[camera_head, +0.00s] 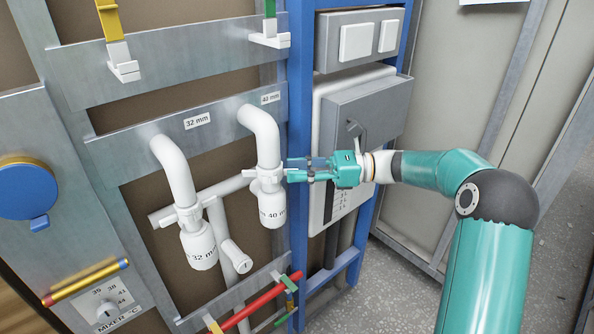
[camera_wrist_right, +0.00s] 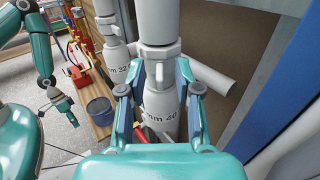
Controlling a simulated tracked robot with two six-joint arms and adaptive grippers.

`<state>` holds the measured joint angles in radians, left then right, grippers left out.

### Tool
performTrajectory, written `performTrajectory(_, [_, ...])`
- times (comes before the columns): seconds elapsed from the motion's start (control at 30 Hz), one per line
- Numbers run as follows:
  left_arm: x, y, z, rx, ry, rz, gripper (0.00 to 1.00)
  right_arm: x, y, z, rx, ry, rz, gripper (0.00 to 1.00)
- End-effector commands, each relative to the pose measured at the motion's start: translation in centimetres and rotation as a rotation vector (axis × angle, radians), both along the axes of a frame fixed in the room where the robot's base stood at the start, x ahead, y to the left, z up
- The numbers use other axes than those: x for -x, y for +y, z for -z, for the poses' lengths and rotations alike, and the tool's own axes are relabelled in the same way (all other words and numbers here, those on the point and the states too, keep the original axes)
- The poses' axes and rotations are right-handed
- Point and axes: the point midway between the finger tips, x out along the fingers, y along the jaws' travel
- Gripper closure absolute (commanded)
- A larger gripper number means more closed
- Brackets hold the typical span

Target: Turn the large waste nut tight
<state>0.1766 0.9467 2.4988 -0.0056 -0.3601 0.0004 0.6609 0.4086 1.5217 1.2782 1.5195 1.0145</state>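The large waste nut (camera_head: 268,183) is a white winged collar on the 40 mm waste pipe, above a white cup marked 40 mm; it also shows in the right wrist view (camera_wrist_right: 160,52). My right gripper (camera_head: 289,170) comes in from the right, level with the nut and close beside it. In the right wrist view its fingers (camera_wrist_right: 171,74) are spread, one to each side of the white fitting. I see no clear grip on the nut. My left gripper (camera_wrist_right: 58,115) hangs at the left of the right wrist view, away from the pipes, its small fingers apart.
A similar 32 mm pipe with its nut (camera_head: 183,214) stands left of the 40 mm one. A white branch pipe (camera_head: 236,257) sticks out between them. A blue post (camera_head: 300,85) and a grey box (camera_head: 362,110) stand close to my right gripper. A red bar (camera_head: 262,303) lies below.

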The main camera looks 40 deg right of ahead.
Motion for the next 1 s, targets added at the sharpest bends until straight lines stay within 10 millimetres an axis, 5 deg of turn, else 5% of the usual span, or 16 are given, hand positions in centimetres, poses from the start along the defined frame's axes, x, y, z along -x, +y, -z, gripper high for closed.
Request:
performTrajectory(0.27, [0.0,0.0,-0.1,0.0,0.0,0.0,0.52,1.0,-1.8,0.0,0.001,0.0,0.003,0.67])
performTrajectory(0.73, [0.0,0.0,-0.1,0.0,0.0,0.0,0.52,5.7,-9.0,0.2,0.001,0.001,0.003,0.67])
performTrajectory(1.0, [0.0,0.0,-0.1,0.0,0.0,0.0,0.52,6.5,-10.1,0.1,0.001,0.001,0.0,0.67])
